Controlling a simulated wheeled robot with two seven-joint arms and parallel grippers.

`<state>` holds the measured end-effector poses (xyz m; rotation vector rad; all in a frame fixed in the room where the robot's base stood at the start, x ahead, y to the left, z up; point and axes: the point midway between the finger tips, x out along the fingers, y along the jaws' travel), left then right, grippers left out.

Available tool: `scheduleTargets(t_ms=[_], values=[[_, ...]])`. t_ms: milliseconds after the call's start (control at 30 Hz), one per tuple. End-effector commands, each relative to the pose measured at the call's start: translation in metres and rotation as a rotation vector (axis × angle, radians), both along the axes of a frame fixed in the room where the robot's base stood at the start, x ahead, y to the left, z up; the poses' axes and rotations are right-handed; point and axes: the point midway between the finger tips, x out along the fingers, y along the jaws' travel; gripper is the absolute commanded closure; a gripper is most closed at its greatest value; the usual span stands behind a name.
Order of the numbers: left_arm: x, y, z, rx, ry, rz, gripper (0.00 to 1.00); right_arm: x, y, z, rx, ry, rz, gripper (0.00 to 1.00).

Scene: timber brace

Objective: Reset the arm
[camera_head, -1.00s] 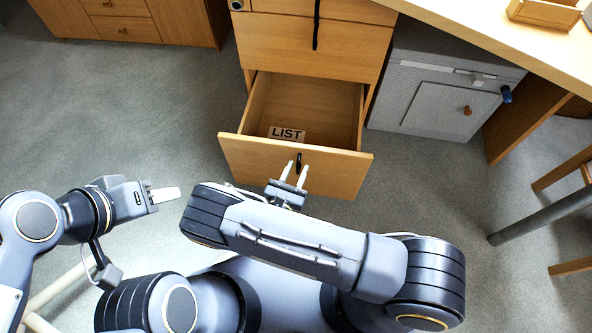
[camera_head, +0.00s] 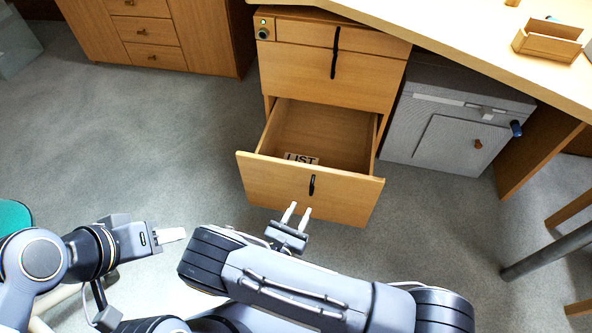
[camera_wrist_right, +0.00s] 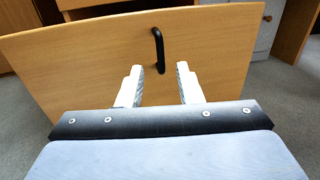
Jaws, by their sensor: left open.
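My right gripper (camera_head: 295,215) is in front of the open lower drawer (camera_head: 310,190), apart from its black handle (camera_head: 312,185). In the right wrist view its two white fingers (camera_wrist_right: 160,85) are spread with nothing between them, and the drawer front (camera_wrist_right: 90,55) with its handle (camera_wrist_right: 158,50) lies beyond them. A label reading LIST (camera_head: 301,158) lies inside the drawer. My left gripper (camera_head: 184,235) is at the left over the floor, open and empty, seen from the side.
A wooden desk (camera_head: 470,45) with a small wooden tray (camera_head: 548,44) stands above the drawer unit. A grey cabinet (camera_head: 455,120) is right of the drawers. A metal bar (camera_head: 550,250) juts in at the right.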

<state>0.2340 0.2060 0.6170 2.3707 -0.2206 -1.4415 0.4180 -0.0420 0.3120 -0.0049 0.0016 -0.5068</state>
Motion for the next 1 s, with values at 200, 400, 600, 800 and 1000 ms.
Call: scheduleTargets(t_ms=[200,400,600,800,1000], values=[[0.000,0.000,0.000,0.000,0.000,0.000,0.57,0.000,0.000,0.001,0.004,0.000,-0.005,0.68],[0.000,0.000,0.000,0.000,0.000,0.000,0.57,0.003,-0.020,0.031,0.142,0.011,-0.194,0.68],[0.000,0.000,0.000,0.000,0.000,0.000,0.57,-0.009,-0.071,0.084,0.453,0.038,-0.603,0.68],[0.000,0.000,0.000,0.000,0.000,0.000,0.57,-0.038,-0.114,0.130,0.796,0.051,-0.990,0.68],[0.000,0.000,0.000,0.000,0.000,0.000,0.57,-0.074,-0.145,0.172,1.161,0.035,-1.323,0.68]])
